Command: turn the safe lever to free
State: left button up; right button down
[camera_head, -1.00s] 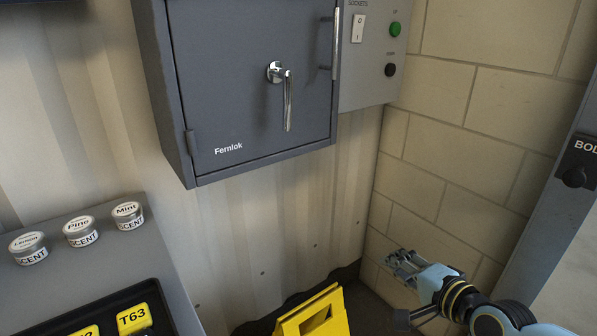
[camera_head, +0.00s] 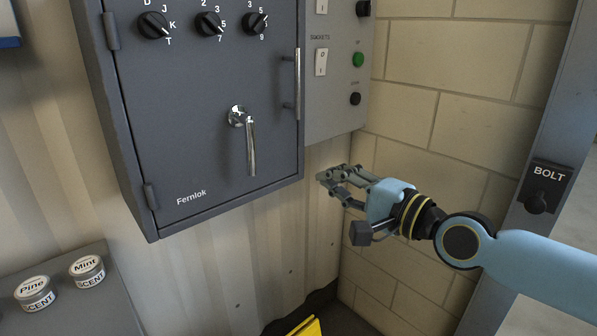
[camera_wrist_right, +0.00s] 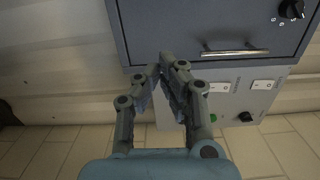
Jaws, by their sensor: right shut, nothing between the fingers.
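The safe lever (camera_head: 251,145) is a chrome handle on the door of the grey Fernlok safe (camera_head: 200,110). It hangs down from its round hub, nearly vertical in the head view. My right gripper (camera_head: 322,178) is to the right of and a little below the lever, apart from it, near the safe's lower right corner. It is shut and empty. In the right wrist view my gripper (camera_wrist_right: 165,62) points at the safe (camera_wrist_right: 165,25), and its fingertips overlap the safe's edge in the picture. The lever is not visible there. My left gripper is not in view.
Three black dials (camera_head: 210,24) and a vertical chrome pull bar (camera_head: 297,85) are on the safe door. A grey switch panel (camera_head: 336,110) adjoins its right side. A BOLT knob (camera_head: 537,203) is far right. Scent tins (camera_head: 87,269) stand lower left.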

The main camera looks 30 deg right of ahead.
jog(key=w+a+b, duration=0.1)
jog(key=w+a, duration=0.4)
jog(key=w, duration=0.4)
jog(key=shift+w+a, duration=0.25)
jog(key=shift+a, duration=0.15)
